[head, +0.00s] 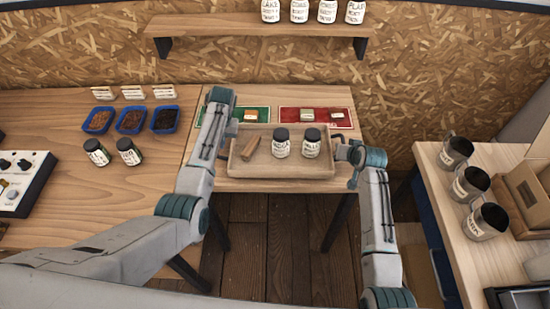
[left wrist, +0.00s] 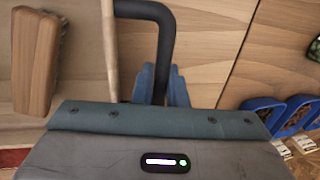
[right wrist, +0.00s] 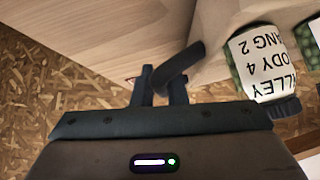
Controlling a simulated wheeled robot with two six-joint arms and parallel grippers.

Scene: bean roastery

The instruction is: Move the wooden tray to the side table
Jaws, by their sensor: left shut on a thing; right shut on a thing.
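The wooden tray (head: 280,173) is level over the small wooden table (head: 335,97) with green and red mats. I cannot tell whether it touches the tabletop. It carries a wooden block (head: 249,146) and two upright dark-lidded jars, one (head: 281,143) in the middle and one (head: 311,144) to the right. My left gripper (head: 232,130) is shut on the tray's left handle; the dark bar shows between its fingers in the left wrist view (left wrist: 160,85). My right gripper (head: 344,152) is shut on the right handle, seen also in the right wrist view (right wrist: 163,85).
A long counter (head: 60,210) at left holds blue bins (head: 131,120), two jars and a control box (head: 20,180). Another table (head: 445,215) at right holds several metal cups (head: 470,182) and a wooden box. A shelf (head: 262,27) with jars is on the wall behind.

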